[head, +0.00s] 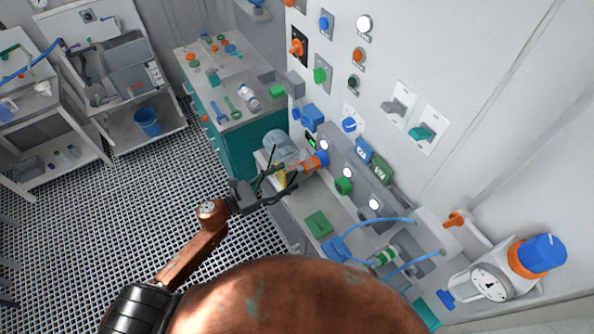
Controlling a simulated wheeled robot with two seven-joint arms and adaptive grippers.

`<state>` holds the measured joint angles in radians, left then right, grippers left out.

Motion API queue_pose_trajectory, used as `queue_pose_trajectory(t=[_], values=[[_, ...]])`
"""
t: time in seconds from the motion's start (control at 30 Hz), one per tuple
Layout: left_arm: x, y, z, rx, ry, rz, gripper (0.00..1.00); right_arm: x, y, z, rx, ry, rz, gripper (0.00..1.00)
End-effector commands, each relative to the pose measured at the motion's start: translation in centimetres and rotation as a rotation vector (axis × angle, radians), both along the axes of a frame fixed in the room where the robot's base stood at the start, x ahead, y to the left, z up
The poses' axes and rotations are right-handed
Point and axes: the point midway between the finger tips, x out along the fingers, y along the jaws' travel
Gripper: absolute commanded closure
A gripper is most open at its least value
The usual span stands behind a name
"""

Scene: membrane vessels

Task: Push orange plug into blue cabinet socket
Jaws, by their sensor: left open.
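An orange plug (308,164) sits at the front of the grey cabinet panel, beside the grey motor-like unit. A blue round socket (321,158) is right behind it, and the plug's far end meets it. I cannot tell how deep the plug sits. My right gripper is not in view.
A grey motor (282,148) stands close behind the left gripper. A green block (318,223) and blue hoses (375,222) lie on the bench to the right. The wall carries several knobs and lamps. A teal cabinet (240,150) holds tools. The grating floor at left is clear.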

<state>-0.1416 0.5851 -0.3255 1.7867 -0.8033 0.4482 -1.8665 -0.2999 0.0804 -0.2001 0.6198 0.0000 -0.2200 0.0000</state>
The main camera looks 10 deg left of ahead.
Motion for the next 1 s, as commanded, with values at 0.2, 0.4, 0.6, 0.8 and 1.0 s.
queue_pose_trajectory(t=[0.2,0.4,0.6,0.8,1.0], values=[[-1.4,1.4,0.0,0.0,0.0,0.0,0.44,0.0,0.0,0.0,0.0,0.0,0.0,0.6],[-1.6,1.6,0.0,0.0,0.0,0.0,0.44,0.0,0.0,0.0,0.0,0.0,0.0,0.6],[-1.5,1.5,0.0,0.0,0.0,0.0,0.44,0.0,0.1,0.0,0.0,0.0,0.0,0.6],[-1.5,1.5,0.0,-0.001,0.001,0.001,0.44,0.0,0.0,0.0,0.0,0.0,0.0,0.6],[-0.2,3.9,-4.1,-0.11,0.145,0.086,0.44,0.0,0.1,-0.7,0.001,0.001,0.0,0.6]])
